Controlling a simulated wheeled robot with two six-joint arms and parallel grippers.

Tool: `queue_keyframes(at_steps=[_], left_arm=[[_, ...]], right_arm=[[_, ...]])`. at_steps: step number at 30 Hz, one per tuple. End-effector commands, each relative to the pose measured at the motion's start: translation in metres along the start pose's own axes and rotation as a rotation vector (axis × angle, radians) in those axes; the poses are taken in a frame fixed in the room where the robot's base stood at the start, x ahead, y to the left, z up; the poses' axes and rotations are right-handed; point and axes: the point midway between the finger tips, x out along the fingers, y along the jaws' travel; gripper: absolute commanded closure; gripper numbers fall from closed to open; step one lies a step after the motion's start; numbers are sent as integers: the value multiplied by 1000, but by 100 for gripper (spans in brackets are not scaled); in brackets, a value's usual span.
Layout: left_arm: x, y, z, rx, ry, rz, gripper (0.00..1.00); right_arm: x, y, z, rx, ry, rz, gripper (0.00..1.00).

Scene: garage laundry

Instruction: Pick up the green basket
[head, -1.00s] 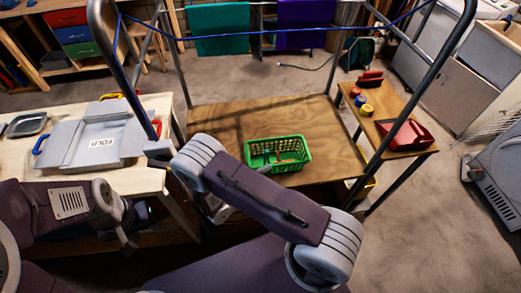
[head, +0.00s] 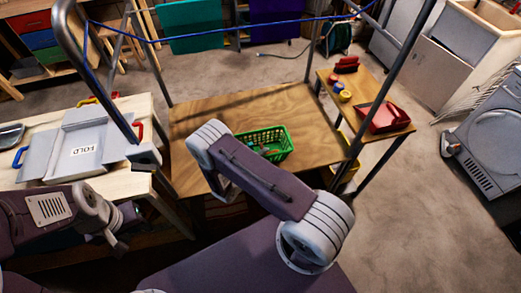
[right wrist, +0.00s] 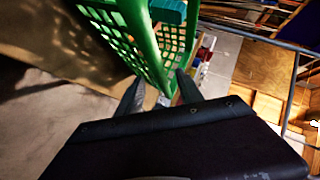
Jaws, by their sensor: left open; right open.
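The green basket (head: 284,146) stands on the wooden table top, partly hidden behind my right arm in the head view; a few small items lie in it. In the right wrist view the basket (right wrist: 115,22) is very close, its wall reaching down toward the space between the two fingertips of my open right gripper (right wrist: 158,93). Whether the fingers touch the wall I cannot tell. In the head view the right gripper is mostly hidden by its own arm. My left gripper (head: 118,243) is empty, low at the left, away from the basket.
The wooden table top (head: 225,112) has bare room behind the basket. Metal posts (head: 390,75) rise at its sides. A side shelf at the right holds a red tray (head: 384,118). A left table holds a grey folding board (head: 80,150).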

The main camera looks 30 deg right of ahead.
Motion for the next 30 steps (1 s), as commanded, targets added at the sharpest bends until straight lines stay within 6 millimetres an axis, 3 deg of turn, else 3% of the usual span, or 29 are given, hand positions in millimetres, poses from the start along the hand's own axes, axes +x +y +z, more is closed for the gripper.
queue_keyframes(at_steps=[3, 7, 8, 30], left_arm=[[0, 0, 0, 0, 0, 0, 56], [0, 0, 0, 0, 0, 0, 56], [0, 0, 0, 0, 0, 0, 56], [0, 0, 0, 0, 0, 0, 56]], right_arm=[[0, 0, 0, 0, 0, 0, 59], [0, 0, 0, 0, 0, 0, 95], [0, 0, 0, 0, 0, 0, 100], [-1, 0, 0, 1, 0, -1, 100]])
